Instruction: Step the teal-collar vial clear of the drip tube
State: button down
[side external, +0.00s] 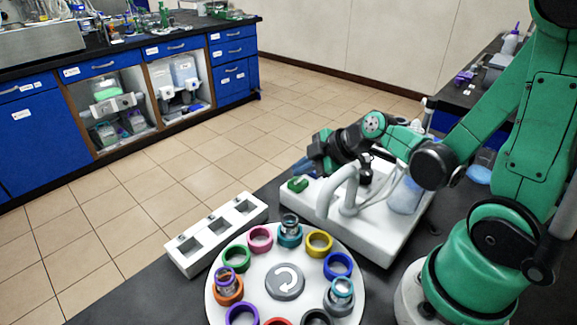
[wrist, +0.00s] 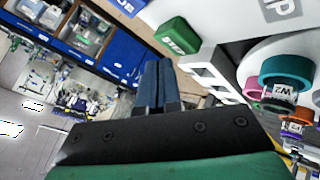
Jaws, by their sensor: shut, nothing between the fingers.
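The teal collar (side external: 290,239) sits on the back rim of the white round carousel (side external: 323,258), with a clear vial (side external: 290,223) standing in it. The curved white drip tube (side external: 327,190) comes down from the white machine just behind and right of that vial; I cannot tell whether its end is over it. The teal collar (wrist: 286,70) and its labelled vial (wrist: 281,95) also show at the right of the wrist view. A green button block (side external: 297,184) lies on the machine's corner; its lettering shows in the wrist view (wrist: 180,37). My gripper (side external: 301,169), blue-fingered, is shut and empty near the block; contact is unclear.
Pink (side external: 260,240), yellow (side external: 319,244) and other collars ring the carousel around a grey arrow hub (side external: 286,281). Vials also stand in the orange (side external: 230,293) and grey (side external: 338,304) collars. A white rack (side external: 217,233) with three square wells stands left of the carousel.

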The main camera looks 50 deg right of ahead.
aim_at(302, 182)
jog(key=shift+r, duration=0.15)
jog(key=shift+r, duration=2.4)
jog(key=shift+s+a+m, duration=0.2)
jog(key=shift+a+m, duration=0.1)
jog(key=shift+m, duration=0.2)
jog(key=s+a+m, duration=0.1)
jog(key=m, duration=0.2)
jog(key=s+a+r+m+g+h, duration=0.1)
jog(key=m, duration=0.3)
jog(key=s+a+m+g+h, duration=0.1)
jog(key=s+m, duration=0.1)
jog(key=m, duration=0.1)
jog(key=shift+a+r, duration=0.25)
jog(key=shift+r, duration=0.1)
